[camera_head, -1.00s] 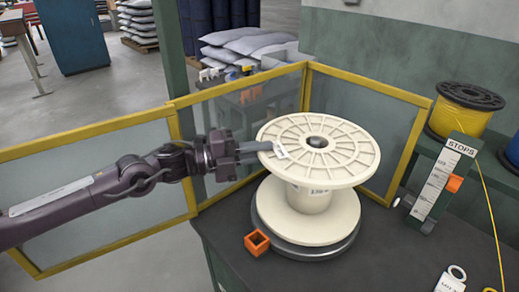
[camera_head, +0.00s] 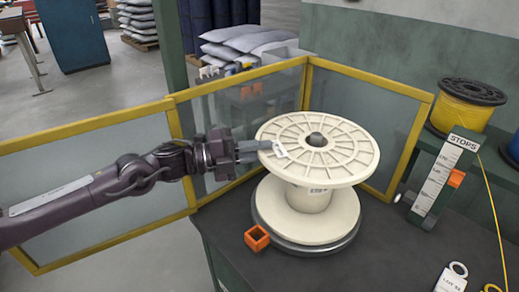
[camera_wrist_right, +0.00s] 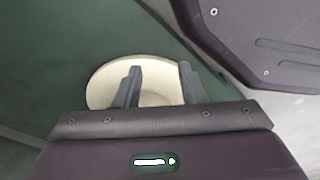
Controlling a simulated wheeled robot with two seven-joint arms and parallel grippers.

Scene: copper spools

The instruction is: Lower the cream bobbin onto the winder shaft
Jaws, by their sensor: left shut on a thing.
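The cream bobbin (camera_head: 345,152), a large spool with a ribbed top flange, stands upright over a dark round plate (camera_head: 270,240). The grey tip of the winder shaft (camera_head: 317,139) pokes up through its centre hole. The rest of the shaft is hidden inside the bobbin. My left gripper (camera_head: 262,150) is shut on the left rim of the top flange, beside a small white tag. I cannot tell whether the lower flange touches the plate. My right gripper (camera_wrist_right: 160,68) is open, with a cream round surface (camera_wrist_right: 105,85) showing beyond and between its fingers.
Yellow-framed clear panels (camera_head: 238,83) stand behind and left of the bobbin. An orange square block (camera_head: 257,238) lies at the plate's front left. A STOPS scale (camera_head: 440,180), a yellow spool (camera_head: 469,92) and a white tag (camera_head: 450,280) are at the right.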

